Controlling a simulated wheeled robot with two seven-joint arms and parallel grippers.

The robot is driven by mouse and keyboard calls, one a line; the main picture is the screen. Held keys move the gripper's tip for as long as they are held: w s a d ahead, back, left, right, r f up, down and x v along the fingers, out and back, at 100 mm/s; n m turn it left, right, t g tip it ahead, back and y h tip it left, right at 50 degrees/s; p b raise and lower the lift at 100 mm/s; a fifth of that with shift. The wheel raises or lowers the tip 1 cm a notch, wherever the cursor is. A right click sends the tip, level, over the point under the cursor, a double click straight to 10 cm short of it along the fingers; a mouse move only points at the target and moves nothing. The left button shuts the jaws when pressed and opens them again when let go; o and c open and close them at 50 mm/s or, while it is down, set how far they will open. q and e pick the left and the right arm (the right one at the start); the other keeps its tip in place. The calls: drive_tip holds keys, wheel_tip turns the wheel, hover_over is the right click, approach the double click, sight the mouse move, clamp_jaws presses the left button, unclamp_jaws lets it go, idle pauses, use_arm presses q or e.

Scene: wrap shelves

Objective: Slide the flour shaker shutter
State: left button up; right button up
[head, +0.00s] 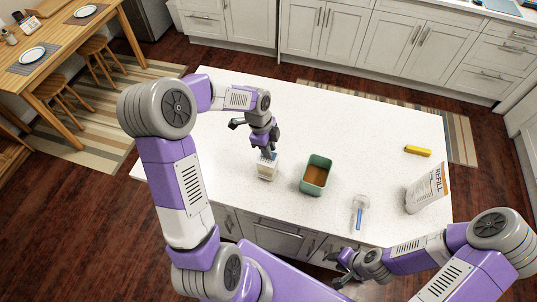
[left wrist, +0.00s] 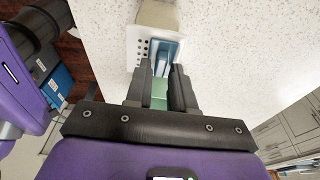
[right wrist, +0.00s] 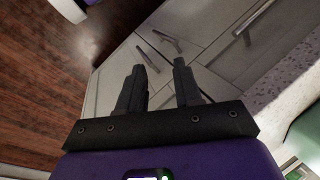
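The flour shaker (head: 266,173) stands upright on the white counter, near its front edge. The left wrist view shows its pale top with small holes (left wrist: 143,48) and the blue shutter (left wrist: 161,53) beside them. My left gripper (head: 268,152) is above the shaker. In the left wrist view its fingers (left wrist: 161,75) stand close on both sides of the blue shutter piece and look shut on it. The shaker's lower body is mostly hidden there. My right gripper (right wrist: 159,75) is open and empty, low in front of the counter by the cabinet fronts.
A green loaf tin (head: 305,186) with brown contents stands right of the shaker. Further right are a clear scoop with a blue handle (head: 359,215), a refill bag (head: 427,191) and a yellow object (head: 417,151). The counter's back is clear.

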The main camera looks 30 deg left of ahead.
use_arm(q)
drive_tip(key=shift+f, duration=0.3)
drive_tip(key=shift+r, duration=0.35)
idle(0.4)
drive_tip(key=c, duration=0.3)
drive_tip(key=shift+c, duration=0.2)
drive_tip(key=shift+w, duration=0.35)
drive_tip(key=o, duration=0.4)
drive_tip(key=shift+o, duration=0.2)
